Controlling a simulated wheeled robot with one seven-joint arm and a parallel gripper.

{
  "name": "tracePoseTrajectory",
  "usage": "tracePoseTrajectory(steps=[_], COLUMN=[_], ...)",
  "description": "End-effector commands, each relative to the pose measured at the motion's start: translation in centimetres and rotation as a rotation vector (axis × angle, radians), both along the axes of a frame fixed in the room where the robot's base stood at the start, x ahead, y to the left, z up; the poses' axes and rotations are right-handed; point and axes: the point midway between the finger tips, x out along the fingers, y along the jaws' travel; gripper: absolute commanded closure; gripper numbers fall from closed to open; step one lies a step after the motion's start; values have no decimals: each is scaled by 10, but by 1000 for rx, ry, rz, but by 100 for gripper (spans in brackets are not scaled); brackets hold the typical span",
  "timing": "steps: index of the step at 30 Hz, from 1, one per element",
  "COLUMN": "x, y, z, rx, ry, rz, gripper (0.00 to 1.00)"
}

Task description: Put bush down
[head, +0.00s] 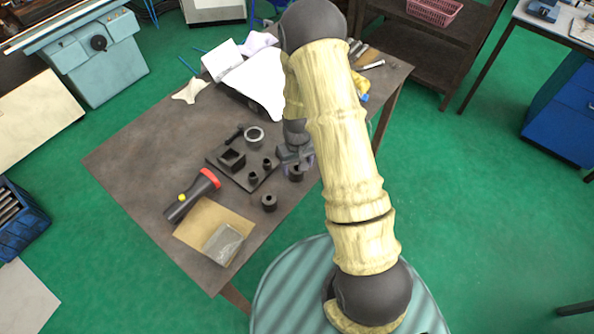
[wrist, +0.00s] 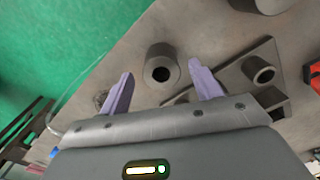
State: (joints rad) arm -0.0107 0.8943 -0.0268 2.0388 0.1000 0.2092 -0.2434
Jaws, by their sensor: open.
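A dark hollow bush (wrist: 161,66) stands upright in the wrist view, between and just beyond the two purple fingertips of my gripper (wrist: 160,80). The jaws are open, with a gap visible on each side of it. In the head view this bush (head: 296,174) shows just below my gripper (head: 296,158), partly hidden by it. It appears to stand on the bare table, beside the dark plate. A second dark bush (head: 269,203) stands on the table nearer the front; it is cut off at the top of the wrist view (wrist: 262,4).
A red-and-black torch (head: 194,194) and a grey block (head: 222,244) on a brown sheet lie to the left. Cloths and tools fill the table's back.

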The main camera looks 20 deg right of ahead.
Motion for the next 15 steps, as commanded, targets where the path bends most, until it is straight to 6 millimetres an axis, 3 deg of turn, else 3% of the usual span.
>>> tracePoseTrajectory(steps=[9,15], x=[4,4], y=[2,2], z=[-29,-36], rx=[1,0], ry=[2,1], rz=[0,1], gripper=[36,36])
